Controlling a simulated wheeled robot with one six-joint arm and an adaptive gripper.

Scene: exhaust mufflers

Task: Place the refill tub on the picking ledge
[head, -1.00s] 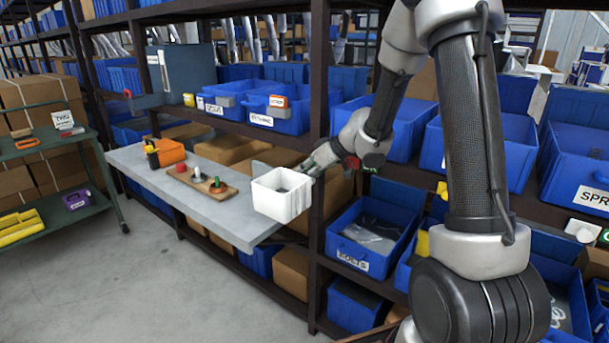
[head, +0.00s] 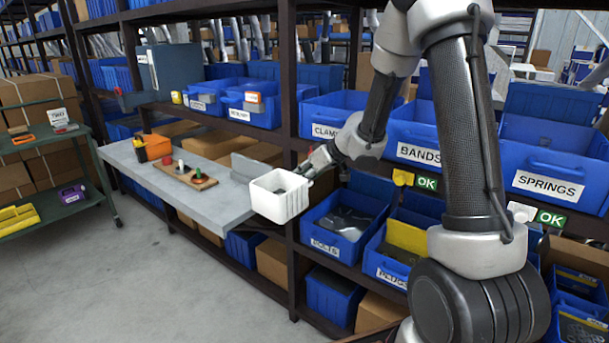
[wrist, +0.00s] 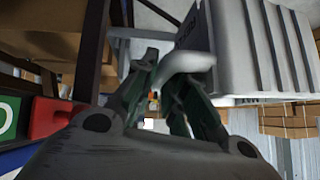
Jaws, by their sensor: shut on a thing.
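The refill tub is a white, open-topped box (head: 279,197), held roughly upright at the right end of the ledge in the head view. In the wrist view its ribbed wall (wrist: 265,45) fills the upper right. My gripper (head: 308,171) is shut on the tub's rim, and the fingers also show in the wrist view (wrist: 172,85). The picking ledge is a long grey shelf (head: 225,204) in front of the rack. The tub overlaps the ledge's right end in the picture; whether they touch cannot be told.
A wooden board with coloured pegs (head: 184,174) and an orange holder (head: 157,147) stand on the ledge's far part. A grey upright plate (head: 250,168) is behind the tub. Blue bins (head: 345,224) and a rack post (head: 291,230) are close on the right. The ledge's near end looks bare.

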